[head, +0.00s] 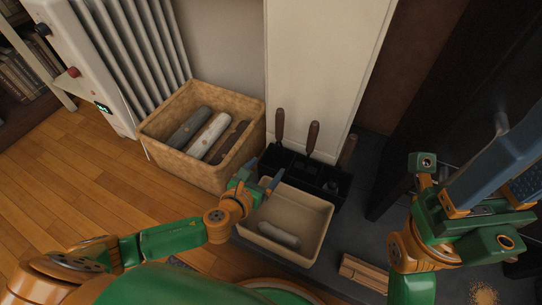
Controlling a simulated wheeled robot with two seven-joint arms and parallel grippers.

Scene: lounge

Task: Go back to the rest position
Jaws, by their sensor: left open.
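My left gripper (261,183) is open above the back left edge of a cream tray (322,222). Its blue-grey fingers point away from me and nothing shows between them. A short pale log (279,235) lies in the tray, apart from the gripper. My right gripper (508,168) is close to the camera at the right, raised, with its blue-grey fingers pointing up and right. Its fingertips run to the picture edge, so I cannot tell how far apart they are.
A wicker basket (180,165) with several logs stands left of the tray. A black holder (325,181) with dark-handled tools stands behind the tray. A wood bundle (362,272) lies in front right. A radiator (100,60) and a dark stove-like body (430,120) flank the area. Wooden floor at left is clear.

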